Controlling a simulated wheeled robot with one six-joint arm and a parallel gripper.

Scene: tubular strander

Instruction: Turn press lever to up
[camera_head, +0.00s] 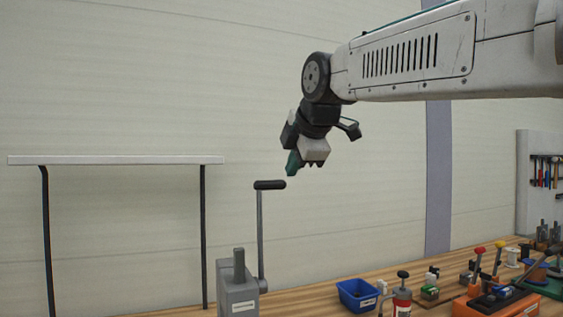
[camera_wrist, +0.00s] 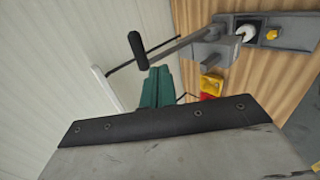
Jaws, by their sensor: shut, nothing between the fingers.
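The press lever (camera_head: 260,235) is a thin grey rod with a black grip (camera_head: 270,185) at its top. It stands upright from a grey press body (camera_head: 238,285) in the head view. In the wrist view the lever (camera_wrist: 178,46) runs from the press (camera_wrist: 212,48) to its black grip (camera_wrist: 137,50). My gripper (camera_head: 292,172) is a little above and right of the black grip in the head view, pointing down, apart from it. Its green fingers (camera_wrist: 157,88) are shut and empty in the wrist view.
A frame with a white top (camera_head: 115,160) stands at the left. The wall behind is plain, and the air around the lever is clear.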

